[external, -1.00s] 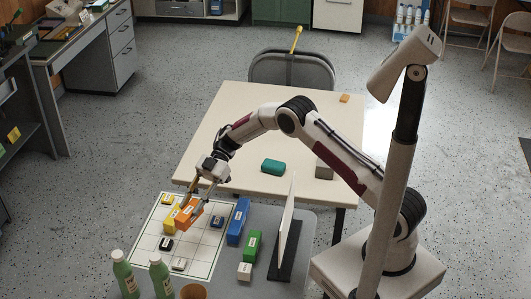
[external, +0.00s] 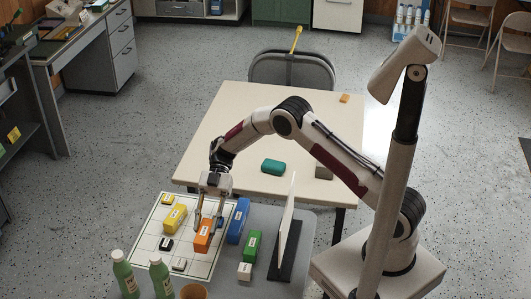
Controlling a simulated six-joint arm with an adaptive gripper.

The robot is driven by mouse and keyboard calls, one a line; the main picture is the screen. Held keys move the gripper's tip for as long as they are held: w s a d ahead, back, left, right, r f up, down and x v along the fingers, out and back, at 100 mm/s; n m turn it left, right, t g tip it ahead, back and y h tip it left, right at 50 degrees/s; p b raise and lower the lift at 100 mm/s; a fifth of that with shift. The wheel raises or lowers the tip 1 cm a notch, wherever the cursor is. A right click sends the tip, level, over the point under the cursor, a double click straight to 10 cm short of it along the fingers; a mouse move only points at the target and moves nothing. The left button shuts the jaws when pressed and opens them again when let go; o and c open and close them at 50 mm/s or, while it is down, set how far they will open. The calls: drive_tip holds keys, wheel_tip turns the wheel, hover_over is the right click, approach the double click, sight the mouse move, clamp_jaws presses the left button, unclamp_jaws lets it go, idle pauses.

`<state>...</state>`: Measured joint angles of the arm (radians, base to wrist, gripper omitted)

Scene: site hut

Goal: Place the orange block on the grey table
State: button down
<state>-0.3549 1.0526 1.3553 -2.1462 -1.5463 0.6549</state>
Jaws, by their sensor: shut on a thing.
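The orange block (external: 203,236) is a long block with a white label. My gripper (external: 208,222) is shut on it from above, with a finger on each side. In the picture the block is over the right part of the white gridded board (external: 141,254), which lies on the grey table (external: 224,276). I cannot tell whether the block touches the board. A small dark blue block by the right finger is mostly hidden.
A yellow block (external: 175,218) is left of the gripper; blue (external: 238,221) and green (external: 252,245) blocks stand right. An upright white panel (external: 288,226) is further right. Green bottles (external: 124,275) and a brown cup (external: 193,291) are at the front. The cream table (external: 230,115) is behind.

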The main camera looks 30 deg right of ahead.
sight(208, 237)
drive_tip(key=shift+f, duration=2.95)
drive_tip(key=shift+f, duration=1.85)
drive_tip(key=shift+f, duration=0.1)
drive_tip(key=c, duration=1.6)
unclamp_jaws()
drive_tip(key=shift+w+d, duration=0.1)
drive_tip(key=v, duration=1.1)
drive_tip(key=shift+w+d+r, duration=0.2)
drive_tip(key=shift+w+r, duration=0.05)
drive_tip(key=shift+r, duration=0.05)
